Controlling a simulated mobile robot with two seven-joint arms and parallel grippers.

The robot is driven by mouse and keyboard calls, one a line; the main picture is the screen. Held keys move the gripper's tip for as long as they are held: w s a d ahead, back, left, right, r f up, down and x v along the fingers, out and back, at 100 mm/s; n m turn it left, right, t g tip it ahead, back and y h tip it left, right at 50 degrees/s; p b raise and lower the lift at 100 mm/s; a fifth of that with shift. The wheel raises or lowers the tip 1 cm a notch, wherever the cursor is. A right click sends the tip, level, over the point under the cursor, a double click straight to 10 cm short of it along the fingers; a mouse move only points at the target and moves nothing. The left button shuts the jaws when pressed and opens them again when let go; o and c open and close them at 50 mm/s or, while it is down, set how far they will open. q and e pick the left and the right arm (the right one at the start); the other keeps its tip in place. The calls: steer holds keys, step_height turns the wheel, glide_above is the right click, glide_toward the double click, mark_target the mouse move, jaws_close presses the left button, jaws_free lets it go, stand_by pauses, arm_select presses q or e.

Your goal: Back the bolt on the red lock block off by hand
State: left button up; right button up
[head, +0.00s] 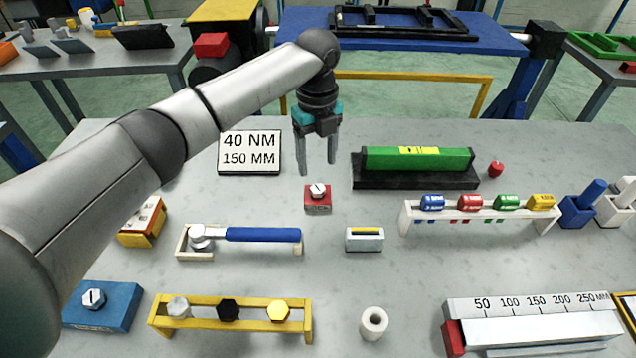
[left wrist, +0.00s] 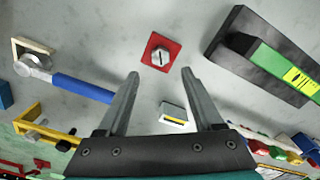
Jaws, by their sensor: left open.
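The red lock block (head: 318,202) sits on the grey table near the middle, below my left gripper. A silver bolt (head: 318,189) with a dark line across its head stands on top of it. In the left wrist view the red block (left wrist: 150,50) and the bolt (left wrist: 160,56) lie beyond the fingertips, roughly midway between them. My left gripper (head: 318,172) is open and empty, pointing down just above and behind the block. Its two fingers also show in the left wrist view (left wrist: 160,75), apart from the bolt. My right gripper is not in view.
A blue-handled wrench (head: 262,235) lies in a holder at left. A small white block with a yellow stripe (head: 364,239) is right of the lock block. A sign (head: 250,153) stands behind left, a green bar on a black base (head: 416,180) behind right. The table around the block is clear.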

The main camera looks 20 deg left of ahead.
mark_target(318, 188)
arm_select(q)
step_height(318, 188, down, 7)
steer(key=shift+f+b, duration=0.15)
steer(key=shift+b, duration=0.35)
jaws_close()
stand_by(0.4)
